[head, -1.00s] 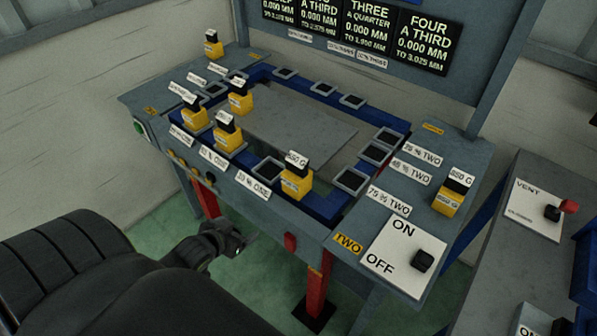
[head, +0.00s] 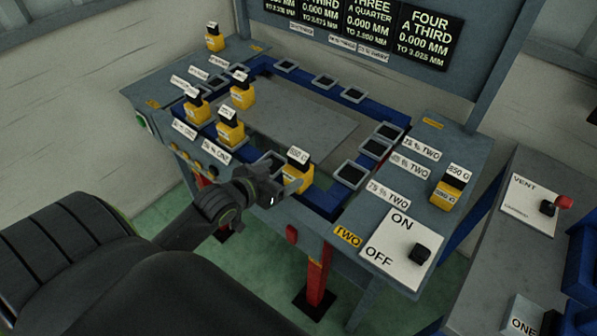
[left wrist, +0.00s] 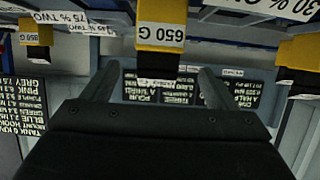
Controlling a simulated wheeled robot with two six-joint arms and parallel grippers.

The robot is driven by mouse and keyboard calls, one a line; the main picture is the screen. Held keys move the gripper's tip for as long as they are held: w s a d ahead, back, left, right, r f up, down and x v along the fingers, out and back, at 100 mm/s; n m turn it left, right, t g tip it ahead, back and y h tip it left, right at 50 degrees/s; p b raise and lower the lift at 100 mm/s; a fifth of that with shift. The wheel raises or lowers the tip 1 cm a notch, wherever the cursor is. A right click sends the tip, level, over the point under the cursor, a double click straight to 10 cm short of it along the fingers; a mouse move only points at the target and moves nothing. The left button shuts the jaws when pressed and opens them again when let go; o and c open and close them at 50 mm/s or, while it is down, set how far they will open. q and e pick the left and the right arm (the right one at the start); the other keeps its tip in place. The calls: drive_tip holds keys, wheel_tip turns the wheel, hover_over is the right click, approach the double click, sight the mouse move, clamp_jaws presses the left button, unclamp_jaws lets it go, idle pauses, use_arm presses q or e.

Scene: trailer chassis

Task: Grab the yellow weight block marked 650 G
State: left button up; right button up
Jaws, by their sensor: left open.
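The yellow weight block marked 650 G (head: 297,177), with a black top and white label, stands at the front edge of the bench's blue frame. It also shows upside down at the top middle of the left wrist view (left wrist: 161,36), its label reading 650 G. My left gripper (head: 286,184) is open, just in front of the block at its left side in the head view. In the left wrist view its two fingers (left wrist: 160,70) point toward the block, spread wider than it. Whether they touch it cannot be told. My right gripper is not in view.
Another yellow block (head: 447,191), marked 850 G, stands on the right side of the bench. Several more yellow blocks (head: 230,131) stand at the left. A white ON/OFF switch panel (head: 396,250) is at the front right. Empty square sockets (head: 351,175) line the blue frame.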

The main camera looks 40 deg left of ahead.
sight(296, 167)
use_arm(q)
drive_tip(key=p+x, duration=0.1)
drive_tip(key=x, duration=0.8)
drive_tip(key=shift+w+d+f, duration=0.1)
drive_tip(key=shift+w, duration=0.2)
drive_tip(key=c, duration=1.4)
drive_tip(key=shift+c, duration=0.8)
